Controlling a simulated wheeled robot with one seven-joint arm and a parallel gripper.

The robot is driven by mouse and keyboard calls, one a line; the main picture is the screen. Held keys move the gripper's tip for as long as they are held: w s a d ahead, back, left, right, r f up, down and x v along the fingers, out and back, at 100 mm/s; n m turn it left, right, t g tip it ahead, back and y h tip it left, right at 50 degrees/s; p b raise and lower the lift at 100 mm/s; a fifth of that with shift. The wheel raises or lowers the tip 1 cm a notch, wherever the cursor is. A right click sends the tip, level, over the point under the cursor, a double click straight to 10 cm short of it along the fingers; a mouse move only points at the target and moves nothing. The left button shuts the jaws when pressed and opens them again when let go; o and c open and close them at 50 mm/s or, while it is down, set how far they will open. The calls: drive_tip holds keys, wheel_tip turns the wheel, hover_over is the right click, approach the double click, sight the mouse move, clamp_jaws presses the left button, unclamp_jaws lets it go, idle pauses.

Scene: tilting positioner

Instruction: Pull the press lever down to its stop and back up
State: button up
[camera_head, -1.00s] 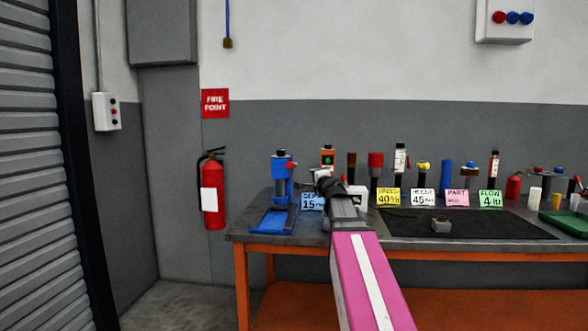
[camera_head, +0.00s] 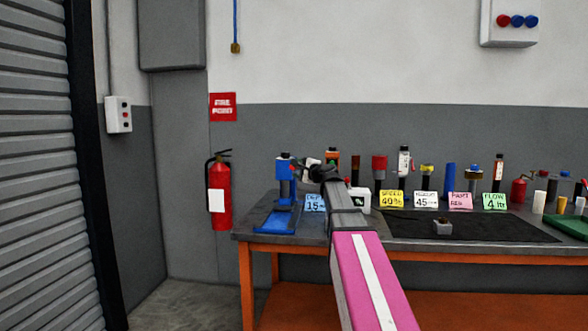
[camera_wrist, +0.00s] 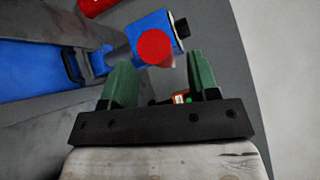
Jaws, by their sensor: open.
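The blue press (camera_head: 284,171) stands on a blue base (camera_head: 277,220) at the left end of the bench. In the wrist view its blue body (camera_wrist: 150,30) is ahead of my gripper. The lever's round red knob (camera_wrist: 155,46) shows between and slightly beyond the fingertips; contact cannot be made out. My gripper (camera_wrist: 159,60) is open, with green fingers on either side of the knob in the picture. In the head view my gripper (camera_head: 305,167) is just right of the press's upper part, and the knob cannot be made out there. The lever's rod is mostly hidden.
A row of cylinders and small devices stands along the back of the bench (camera_head: 400,246), with coloured cards (camera_head: 392,198) in front. A dark mat (camera_head: 480,228) holds a small grey block (camera_head: 443,228). A red extinguisher (camera_head: 219,196) hangs on the wall left of the bench.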

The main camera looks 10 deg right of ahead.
drive_tip(key=shift+x, duration=1.9)
clamp_jaws()
drive_tip(key=shift+r, duration=0.1)
